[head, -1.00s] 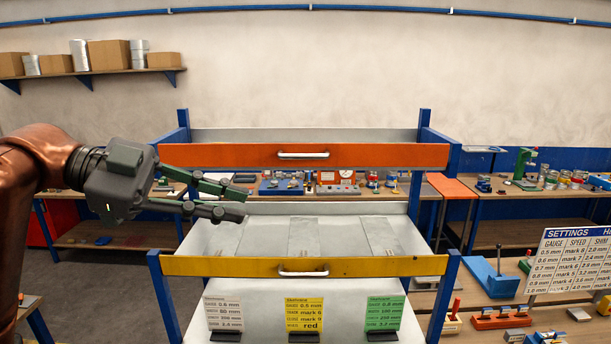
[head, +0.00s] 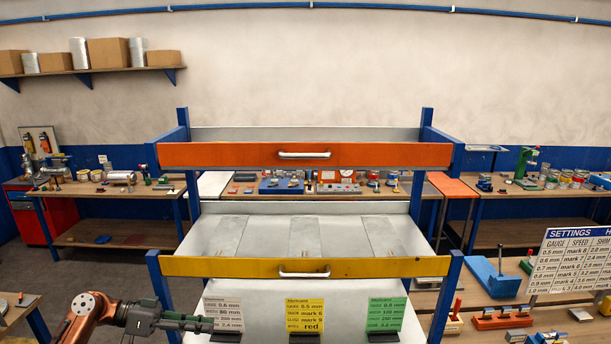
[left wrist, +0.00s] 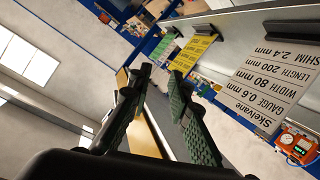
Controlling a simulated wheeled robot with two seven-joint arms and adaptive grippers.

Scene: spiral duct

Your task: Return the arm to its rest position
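My left gripper (head: 208,324) is low at the left in the head view, in front of the rack's lower left side. Its arm bends in from the bottom left edge. In the left wrist view, the two dark green-padded fingers (left wrist: 163,74) stand apart with nothing between them. The gripper overlaps the lower edge of the white card (head: 223,312) in the head view; I cannot tell how close it is. My right gripper is in neither view.
The rack has an orange-fronted drawer (head: 230,155) above a yellow-fronted drawer (head: 220,266). A yellow card (head: 305,313) and a green card (head: 384,313) stand below. Benches with tools line the back. A settings board (head: 575,260) stands at the right.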

